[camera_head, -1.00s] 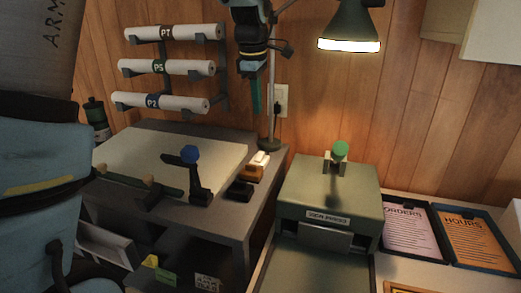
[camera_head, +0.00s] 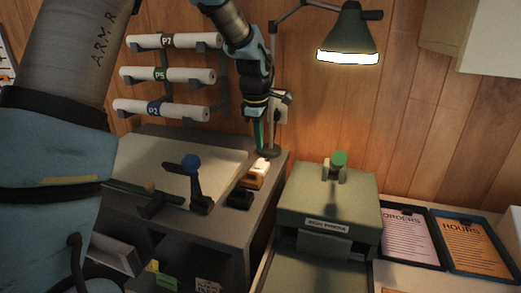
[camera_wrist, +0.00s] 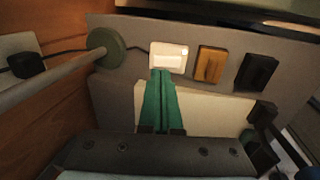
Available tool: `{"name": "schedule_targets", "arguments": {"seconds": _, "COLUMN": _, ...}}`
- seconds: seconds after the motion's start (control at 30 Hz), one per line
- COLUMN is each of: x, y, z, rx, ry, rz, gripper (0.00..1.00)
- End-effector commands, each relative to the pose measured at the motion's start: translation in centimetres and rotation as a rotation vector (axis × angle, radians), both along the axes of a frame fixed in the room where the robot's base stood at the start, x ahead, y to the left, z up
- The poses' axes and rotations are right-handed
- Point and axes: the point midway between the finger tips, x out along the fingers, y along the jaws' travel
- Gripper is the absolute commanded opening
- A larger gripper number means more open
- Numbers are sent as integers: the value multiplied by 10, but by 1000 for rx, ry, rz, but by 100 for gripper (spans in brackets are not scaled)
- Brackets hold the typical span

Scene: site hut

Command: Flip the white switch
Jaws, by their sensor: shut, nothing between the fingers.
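The white switch (camera_head: 264,162) sits at the back of the desk top, by the lamp stand, in a row with an orange switch (camera_head: 250,180) and a black switch (camera_head: 240,198). In the wrist view the white switch (camera_wrist: 168,56) is at the left end of that row. My gripper (camera_head: 259,150) is shut and empty, with its green fingers pointing down at the white switch. In the wrist view the fingertips of my gripper (camera_wrist: 161,72) overlap the switch's near edge. I cannot tell whether they touch it.
The desk lamp (camera_head: 348,38) stands close by, and its round base (camera_wrist: 105,48) is beside the white switch. A green press (camera_head: 328,200) stands to the right. Rolls (camera_head: 172,41) hang on the wall.

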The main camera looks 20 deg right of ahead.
Motion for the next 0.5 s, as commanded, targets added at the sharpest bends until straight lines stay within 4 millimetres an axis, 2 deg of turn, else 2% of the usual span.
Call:
{"name": "schedule_targets", "arguments": {"seconds": 0.2, "x": 4, "y": -4, "z": -32, "rx": 1, "ry": 3, "rz": 0, "gripper": 0}}
{"name": "schedule_targets", "arguments": {"seconds": 0.5, "x": 6, "y": -6, "z": -46, "rx": -1, "ry": -1, "rz": 1, "gripper": 0}}
